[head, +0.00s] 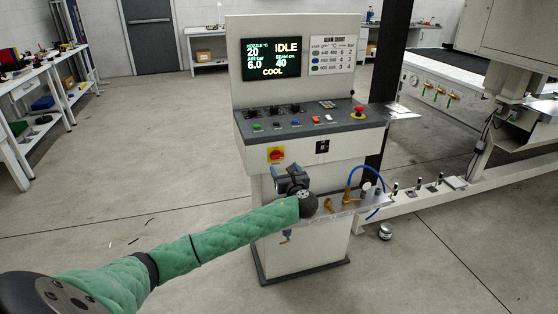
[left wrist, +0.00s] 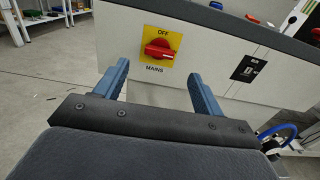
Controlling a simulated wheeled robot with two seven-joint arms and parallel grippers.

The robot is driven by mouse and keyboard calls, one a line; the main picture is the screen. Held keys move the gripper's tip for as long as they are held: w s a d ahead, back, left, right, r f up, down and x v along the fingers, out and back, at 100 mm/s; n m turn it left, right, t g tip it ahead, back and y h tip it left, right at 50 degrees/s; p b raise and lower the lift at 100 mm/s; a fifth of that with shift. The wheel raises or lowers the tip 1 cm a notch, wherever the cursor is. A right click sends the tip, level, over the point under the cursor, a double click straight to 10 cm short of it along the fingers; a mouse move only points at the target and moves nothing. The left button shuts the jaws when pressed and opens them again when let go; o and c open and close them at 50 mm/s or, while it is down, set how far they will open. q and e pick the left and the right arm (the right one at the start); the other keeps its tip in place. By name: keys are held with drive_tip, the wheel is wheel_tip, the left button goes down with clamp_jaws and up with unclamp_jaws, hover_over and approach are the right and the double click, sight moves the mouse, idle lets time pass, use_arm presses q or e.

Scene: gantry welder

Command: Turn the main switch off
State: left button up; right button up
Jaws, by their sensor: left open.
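The main switch (head: 276,154) is a red rotary knob on a yellow plate on the front of the console, below its sloped panel. In the left wrist view the main switch (left wrist: 158,48) shows "OFF" above and "MAINS" below, and the knob's white mark points to the right, away from "OFF". My left gripper (head: 283,172) is just below the switch in the head view. In the left wrist view my left gripper (left wrist: 158,80) is open, its two blue fingers apart and empty, with the switch beyond and between them. My right gripper is not in view.
The console (head: 300,90) has a screen reading "IDLE" and a sloped panel with buttons and a red emergency stop (head: 359,112). A small shelf (head: 345,203) with brass fittings and a blue hose (head: 365,170) juts out below right. Floor at the left is open.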

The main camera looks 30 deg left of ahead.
sight(278, 157)
use_arm(q)
drive_tip(key=shift+p+x, duration=0.55)
drive_tip(key=shift+x, duration=3.25)
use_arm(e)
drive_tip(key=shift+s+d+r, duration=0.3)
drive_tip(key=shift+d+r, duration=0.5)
use_arm(q)
drive_tip(key=c, duration=1)
